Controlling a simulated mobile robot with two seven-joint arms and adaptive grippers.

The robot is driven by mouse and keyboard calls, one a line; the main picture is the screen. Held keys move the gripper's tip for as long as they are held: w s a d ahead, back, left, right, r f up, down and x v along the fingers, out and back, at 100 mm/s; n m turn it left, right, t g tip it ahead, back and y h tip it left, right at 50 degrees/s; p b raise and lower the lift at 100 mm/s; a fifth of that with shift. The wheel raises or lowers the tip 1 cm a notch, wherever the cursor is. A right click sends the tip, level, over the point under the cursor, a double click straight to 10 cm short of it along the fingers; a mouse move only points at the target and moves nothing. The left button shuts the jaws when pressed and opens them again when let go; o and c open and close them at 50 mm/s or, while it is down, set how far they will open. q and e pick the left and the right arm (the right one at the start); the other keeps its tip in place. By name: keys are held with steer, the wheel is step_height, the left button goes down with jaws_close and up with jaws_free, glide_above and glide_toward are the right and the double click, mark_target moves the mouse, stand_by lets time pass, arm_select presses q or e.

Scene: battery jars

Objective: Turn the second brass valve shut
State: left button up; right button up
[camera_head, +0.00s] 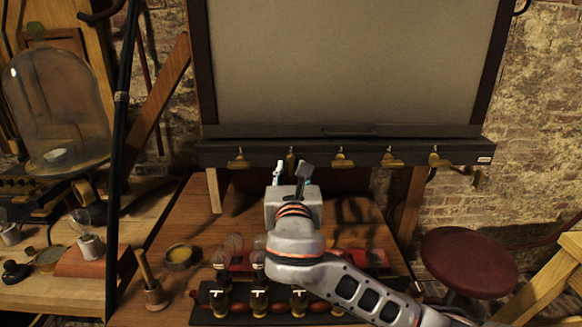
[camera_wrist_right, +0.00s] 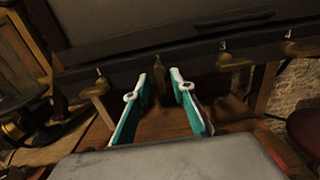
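A row of brass valves runs along the dark ledge under the large grey panel. The second brass valve (camera_head: 290,157) looks narrow and upright, while its neighbours, the first valve (camera_head: 238,160) and third valve (camera_head: 341,159), show levers reaching sideways. My right gripper (camera_head: 293,171) is just in front of and below the second valve. In the right wrist view its two teal fingers (camera_wrist_right: 160,88) are spread with nothing between them; the second valve (camera_wrist_right: 158,67) shows beyond the gap, apparently apart from both fingers. My left gripper is not in view.
The fourth valve (camera_head: 390,159) and a fifth valve (camera_head: 436,159) are farther right. Below my right arm, a dark rack (camera_head: 205,312) holds several jars.

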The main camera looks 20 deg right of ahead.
steer(key=shift+x, duration=0.8)
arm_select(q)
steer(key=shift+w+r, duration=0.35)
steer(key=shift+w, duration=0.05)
arm_select(e)
steer(key=shift+w+d, duration=0.1)
steer(key=shift+w, duration=0.1)
steer(key=shift+c, duration=0.3)
jaws_close()
steer(key=shift+r, duration=0.1)
